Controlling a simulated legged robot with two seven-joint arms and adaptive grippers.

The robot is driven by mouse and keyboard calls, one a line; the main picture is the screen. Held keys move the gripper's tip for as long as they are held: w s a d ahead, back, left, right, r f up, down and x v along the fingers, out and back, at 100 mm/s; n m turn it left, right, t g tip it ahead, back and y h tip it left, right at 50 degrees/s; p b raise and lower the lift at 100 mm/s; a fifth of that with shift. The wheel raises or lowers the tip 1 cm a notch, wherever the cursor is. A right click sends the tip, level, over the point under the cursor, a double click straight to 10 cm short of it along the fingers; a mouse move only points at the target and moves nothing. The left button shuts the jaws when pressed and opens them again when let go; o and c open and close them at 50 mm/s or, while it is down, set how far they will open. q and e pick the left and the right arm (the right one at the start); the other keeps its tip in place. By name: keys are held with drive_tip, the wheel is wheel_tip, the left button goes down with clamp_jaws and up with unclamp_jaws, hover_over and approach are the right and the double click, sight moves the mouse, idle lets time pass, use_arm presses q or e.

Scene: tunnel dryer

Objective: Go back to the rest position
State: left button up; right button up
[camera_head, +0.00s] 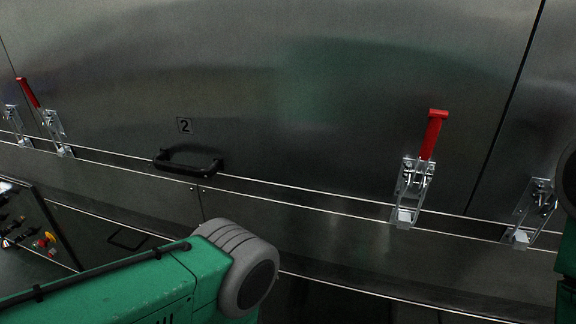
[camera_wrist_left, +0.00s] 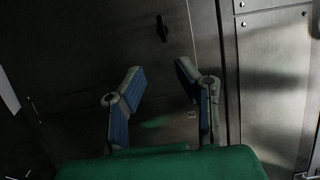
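My left gripper (camera_wrist_left: 158,72) shows in the left wrist view. Its two blue-padded fingers stand apart with nothing between them, in front of a dark metal panel. I cannot tell whether it touches anything, but I see no contact. In the head view only green and grey links of my left arm show at the lower left; its gripper is out of that frame. A part of my right arm shows at the right edge, and the right gripper is out of view.
A steel door panel marked 2 (camera_head: 300,100) has a black handle (camera_head: 188,163). Toggle clamps with upright red levers stand at left (camera_head: 57,135) and right (camera_head: 412,190). A control panel (camera_head: 40,215) with a red knob is at the lower left, near my left arm.

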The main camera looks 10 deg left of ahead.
use_arm(q)
drive_tip(key=s+a+f+n+g+h, duration=0.3)
drive_tip(key=s+a+f+n+g, duration=0.2)
drive_tip(key=n+g, duration=0.35)
drive_tip(key=s+d+r+n+g+h, duration=0.1)
drive_tip(key=s+d+n+g, duration=0.2)
drive_tip(key=s, duration=0.4)
drive_tip(key=s+r+n+g+h, duration=0.2)
drive_tip(key=s+n+g, duration=0.1)
drive_tip(key=s+g, duration=0.3)
wheel_tip(320, 180, up, 12)
drive_tip(key=p, duration=1.2)
drive_tip(key=shift+s+d+t, duration=0.2)
drive_tip(key=shift+s+t, duration=0.15)
drive_tip(key=shift+t, duration=0.1)
drive_tip(key=shift+f+m, duration=0.15)
drive_tip(key=shift+m, duration=0.1)
